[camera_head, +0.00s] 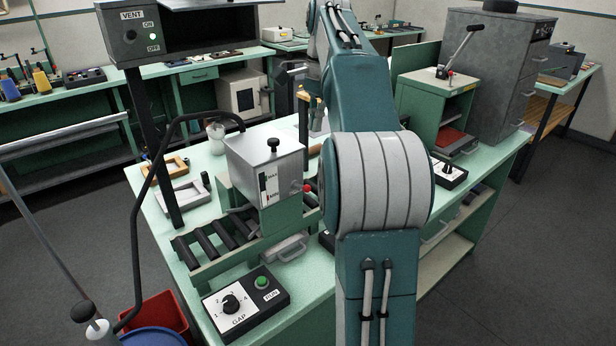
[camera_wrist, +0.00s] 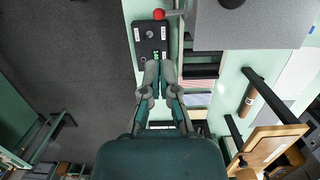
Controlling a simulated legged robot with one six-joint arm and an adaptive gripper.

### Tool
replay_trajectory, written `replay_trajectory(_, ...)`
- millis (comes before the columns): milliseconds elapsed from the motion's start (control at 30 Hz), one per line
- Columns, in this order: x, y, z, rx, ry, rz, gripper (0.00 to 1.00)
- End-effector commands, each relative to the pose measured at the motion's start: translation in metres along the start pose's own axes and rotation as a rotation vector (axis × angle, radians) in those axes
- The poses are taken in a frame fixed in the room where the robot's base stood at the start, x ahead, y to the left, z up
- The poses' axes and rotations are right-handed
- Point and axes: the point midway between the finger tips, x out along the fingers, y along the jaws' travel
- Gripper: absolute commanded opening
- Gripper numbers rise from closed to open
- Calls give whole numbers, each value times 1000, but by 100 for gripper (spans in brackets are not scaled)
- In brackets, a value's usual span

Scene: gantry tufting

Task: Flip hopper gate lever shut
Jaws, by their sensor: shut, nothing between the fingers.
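A grey box-shaped unit (camera_head: 266,165) with a black knob on top stands over rollers on the mint-green bench. A red ball (camera_head: 308,188) sticks out at its right side; it looks like the end of a lever. In the wrist view the red ball (camera_wrist: 159,14) is on a short rod beside the grey unit (camera_wrist: 250,25). I cannot read whether this is the hopper gate lever or which position it is in. My gripper (camera_wrist: 159,65) is shut and empty, below the red ball in the wrist view and apart from it. I cannot make out the gripper in the head view.
A black control box (camera_wrist: 151,42) lies just beyond my fingertips. The GAP dial box (camera_head: 245,303) sits at the bench's front edge. A green cabinet (camera_head: 432,110) with another lever (camera_head: 462,48) stands at right. Black rollers (camera_head: 208,243) run under the grey unit.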

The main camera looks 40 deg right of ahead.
Motion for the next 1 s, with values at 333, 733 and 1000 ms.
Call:
replay_trajectory(333,49,1,1,-1,-2,3,0)
replay_trajectory(733,114,1,0,0,-1,2,0)
replay_trajectory(1000,127,0,0,0,1,-1,0)
